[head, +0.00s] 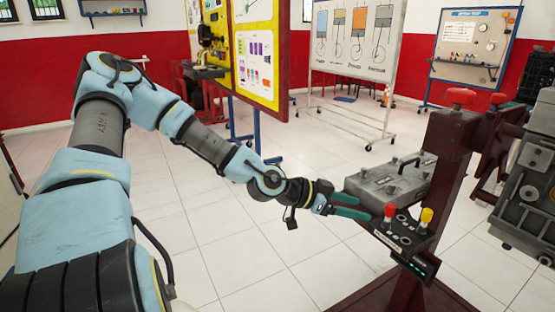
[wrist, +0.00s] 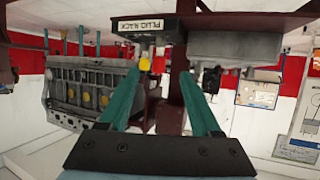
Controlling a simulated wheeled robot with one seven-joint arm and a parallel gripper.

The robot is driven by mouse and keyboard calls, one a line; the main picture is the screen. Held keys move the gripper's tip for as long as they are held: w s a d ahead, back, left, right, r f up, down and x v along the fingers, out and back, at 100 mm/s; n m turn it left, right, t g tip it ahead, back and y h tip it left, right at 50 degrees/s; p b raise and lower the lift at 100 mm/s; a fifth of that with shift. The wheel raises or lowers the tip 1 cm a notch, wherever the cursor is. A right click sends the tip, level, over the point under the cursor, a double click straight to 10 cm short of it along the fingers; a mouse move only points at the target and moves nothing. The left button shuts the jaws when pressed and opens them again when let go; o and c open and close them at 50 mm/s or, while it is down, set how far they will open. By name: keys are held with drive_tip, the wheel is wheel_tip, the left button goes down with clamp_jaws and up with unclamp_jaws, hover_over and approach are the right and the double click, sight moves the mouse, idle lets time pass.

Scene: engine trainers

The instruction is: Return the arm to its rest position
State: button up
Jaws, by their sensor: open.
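My arm reaches from the left of the head view out to the middle right. My gripper (head: 368,208) has two green fingers, spread apart, beside a small black plug rack (head: 395,240) on a dark red stand. In the wrist view my gripper (wrist: 165,85) is open, with nothing held between its fingers. The rack carries a red-topped plug (head: 389,211) and a yellow-topped plug (head: 426,216). The yellow top (wrist: 145,64) shows beside the left finger in the wrist view; whether they touch I cannot tell. The label "PLUG RACK" (wrist: 141,25) appears upside down there.
A grey metal box (head: 390,183) with a handle sits just behind the rack. A dark red post (head: 450,175) rises to its right. A grey engine block (head: 535,190) stands at the far right. Display boards (head: 350,40) stand behind. Tiled floor (head: 235,240) is clear below the arm.

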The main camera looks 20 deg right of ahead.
drive_tip(key=w+a+f+n+t+y+p, duration=0.1)
drive_tip(key=a+n+y+p, duration=0.15)
drive_tip(key=a, duration=0.45)
drive_tip(key=w+a+f+n+y+p, duration=0.1)
drive_tip(key=w+a+n+y, duration=0.1)
drive_tip(key=a+y, duration=0.35)
drive_tip(key=w+a+f+n+t+y+p, duration=0.1)
drive_tip(key=a+n, duration=0.1)
drive_tip(key=a, duration=0.7)
drive_tip(key=s+a+r+n+t+y+p, duration=0.1)
drive_tip(key=a+r+n+y+p, duration=0.3)
drive_tip(key=a+r+n, duration=0.7)
drive_tip(key=a+r, duration=0.6)
drive_tip(key=shift+s+a+n, duration=0.15)
drive_tip(key=shift+a+n, duration=0.1)
drive_tip(key=shift+n, duration=0.1)
